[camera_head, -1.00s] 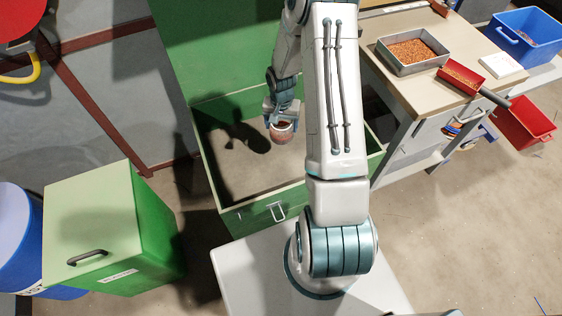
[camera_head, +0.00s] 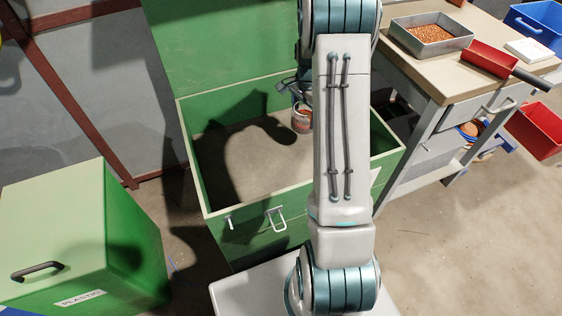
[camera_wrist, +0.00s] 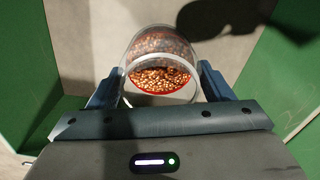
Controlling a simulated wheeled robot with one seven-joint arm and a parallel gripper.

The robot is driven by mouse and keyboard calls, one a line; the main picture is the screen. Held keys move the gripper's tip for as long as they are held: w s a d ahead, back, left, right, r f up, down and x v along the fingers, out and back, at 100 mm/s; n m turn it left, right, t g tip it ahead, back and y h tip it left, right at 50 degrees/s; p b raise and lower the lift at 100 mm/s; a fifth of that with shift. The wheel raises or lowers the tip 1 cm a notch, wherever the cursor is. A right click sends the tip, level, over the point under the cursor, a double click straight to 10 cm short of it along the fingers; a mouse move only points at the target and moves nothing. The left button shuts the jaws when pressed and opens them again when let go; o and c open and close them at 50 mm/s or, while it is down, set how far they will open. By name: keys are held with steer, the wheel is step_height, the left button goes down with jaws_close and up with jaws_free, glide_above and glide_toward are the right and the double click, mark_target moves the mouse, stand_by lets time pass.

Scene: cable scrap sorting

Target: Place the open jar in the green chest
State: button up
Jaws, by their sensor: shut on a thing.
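The open jar (camera_head: 301,118) is clear with reddish-brown granules inside. In the wrist view the jar (camera_wrist: 160,72) sits between the two fingers of my gripper (camera_wrist: 160,92), which is shut on it. The green chest (camera_head: 250,239) stands open, its lid (camera_head: 215,45) raised at the back. The jar and my gripper (camera_head: 300,95) are over or inside the chest's opening, in its right half; the height above the floor of the chest is hard to tell. My arm hides part of the chest's right side.
A green bin marked "PLASTIC" (camera_head: 70,230) stands at the left. A workbench (camera_head: 440,75) at the right holds a metal tray of granules (camera_head: 432,33) and a red scoop (camera_head: 490,60). A red bin (camera_head: 535,130) and a blue bin (camera_head: 535,22) are farther right. The chest's visible floor looks bare.

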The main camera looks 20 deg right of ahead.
steer(key=s+a+f+b, duration=0.1)
steer(key=a+f+b, duration=0.1)
steer(key=a+f, duration=0.1)
steer(key=s+a+f+b, duration=0.1)
steer(key=a+f+b, duration=0.1)
steer(key=a+f, duration=0.2)
steer(key=s+a+f+b, duration=0.2)
steer(key=a+f, duration=0.1)
steer(key=f, duration=0.1)
steer(key=shift+a, duration=0.4)
steer(key=o, duration=1)
steer(key=shift+f, duration=0.15)
steer(key=o, duration=0.4)
